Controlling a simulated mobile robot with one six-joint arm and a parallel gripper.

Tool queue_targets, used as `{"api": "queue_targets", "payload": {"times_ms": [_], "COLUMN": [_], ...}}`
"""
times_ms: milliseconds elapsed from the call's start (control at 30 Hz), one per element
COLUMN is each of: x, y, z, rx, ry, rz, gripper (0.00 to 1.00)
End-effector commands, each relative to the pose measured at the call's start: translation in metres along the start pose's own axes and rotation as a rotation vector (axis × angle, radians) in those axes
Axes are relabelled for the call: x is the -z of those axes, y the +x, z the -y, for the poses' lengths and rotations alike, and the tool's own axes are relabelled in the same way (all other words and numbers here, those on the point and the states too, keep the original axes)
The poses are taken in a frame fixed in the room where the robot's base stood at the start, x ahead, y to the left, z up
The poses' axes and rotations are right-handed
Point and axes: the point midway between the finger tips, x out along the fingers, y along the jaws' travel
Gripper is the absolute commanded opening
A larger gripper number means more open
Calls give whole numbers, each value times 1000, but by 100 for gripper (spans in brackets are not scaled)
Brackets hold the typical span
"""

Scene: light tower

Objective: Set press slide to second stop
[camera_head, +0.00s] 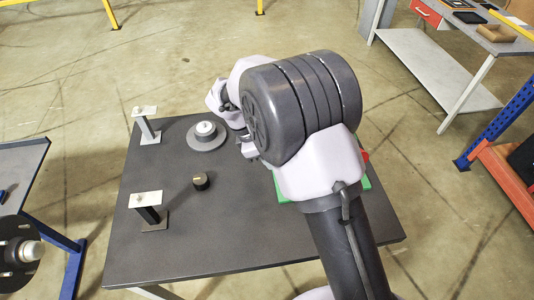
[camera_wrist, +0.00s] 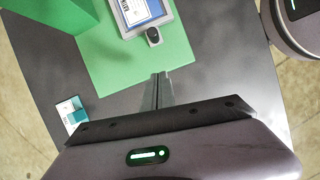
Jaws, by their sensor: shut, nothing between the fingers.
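A green machine stands on the dark table (camera_head: 230,240), mostly hidden behind my arm in the head view, where a strip of its green base (camera_head: 366,184) shows. In the wrist view I see its flat green base (camera_wrist: 105,62), a taller green block (camera_wrist: 50,15) and a grey-framed blue and white panel (camera_wrist: 140,12). A small dark grey knob-like part (camera_wrist: 154,36) sits at the panel's lower edge. I cannot tell for sure which part is the press slide. My gripper (camera_wrist: 164,78) is shut and empty, its tips over the base's near edge, apart from the small part in the picture.
Two posts with white plates (camera_head: 145,111) (camera_head: 146,199), a round grey disc with a white top (camera_head: 208,138) and a black knob (camera_head: 201,181) stand on the table's left half. A teal and white box (camera_wrist: 72,115) lies beside the green base. The table's front is clear.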

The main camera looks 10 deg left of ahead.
Motion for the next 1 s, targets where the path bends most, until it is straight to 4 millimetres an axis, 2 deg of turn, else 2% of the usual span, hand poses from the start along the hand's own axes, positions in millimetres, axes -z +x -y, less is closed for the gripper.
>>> {"api": "queue_targets", "payload": {"times_ms": [33, 200, 433, 600, 867, 1000], "x": [1, 1, -31, -38, -39, -58], "y": [16, 51, 60, 61, 60, 64], "z": [0, 0, 0, 0, 0, -3], "rx": [2, 1, -1, 0, 0, 3], "ry": [2, 2, 5, 4, 4, 6], "rz": [0, 0, -2, -1, -1, 0], "gripper": [0, 0, 0, 0, 0, 0]}}
